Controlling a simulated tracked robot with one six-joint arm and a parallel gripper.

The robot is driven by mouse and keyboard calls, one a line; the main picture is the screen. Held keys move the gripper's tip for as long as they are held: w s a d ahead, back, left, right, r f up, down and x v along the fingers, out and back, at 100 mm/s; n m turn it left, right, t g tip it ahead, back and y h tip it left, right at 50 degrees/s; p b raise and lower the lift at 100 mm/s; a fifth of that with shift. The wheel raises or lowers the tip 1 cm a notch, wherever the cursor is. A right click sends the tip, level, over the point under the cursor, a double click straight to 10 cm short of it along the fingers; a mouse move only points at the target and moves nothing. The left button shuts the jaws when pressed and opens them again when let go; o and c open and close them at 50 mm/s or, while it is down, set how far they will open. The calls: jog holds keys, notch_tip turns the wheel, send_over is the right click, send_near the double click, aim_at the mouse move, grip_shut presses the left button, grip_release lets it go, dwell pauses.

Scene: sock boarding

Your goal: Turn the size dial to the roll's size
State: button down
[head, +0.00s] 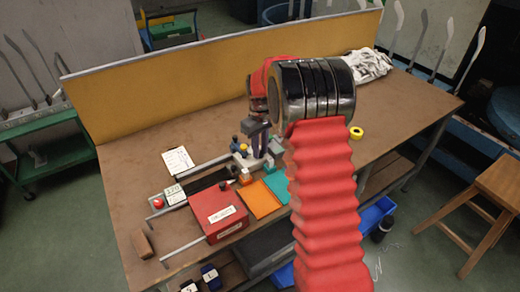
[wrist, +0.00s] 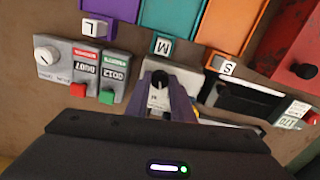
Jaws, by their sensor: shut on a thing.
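In the wrist view my gripper (wrist: 163,86) has its two purple fingers on either side of a black dial knob (wrist: 160,77), closed on it. The knob sits on a small grey-white block (wrist: 157,98) with tiny marks that I cannot read. In the head view my gripper (head: 257,138) is low over the bench beside the colored trays, and the knob is hidden there. The trays carry size labels: L (wrist: 92,28) at purple, M (wrist: 162,46) at teal, S (wrist: 228,67) at orange.
A grey panel (wrist: 65,73) with a white knob and red and green buttons stands left of the dial in the wrist view. A red box (head: 212,212), metal rods and a clipboard (head: 178,160) lie around.

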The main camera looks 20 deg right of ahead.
jog(key=n, duration=0.5)
dwell(0.4)
jog(key=c, duration=1.5)
grip_release()
jog(key=shift+c, duration=0.2)
notch_tip(320, 180, up, 14)
jog(key=shift+f, duration=0.15)
jog(key=shift+w, duration=0.1)
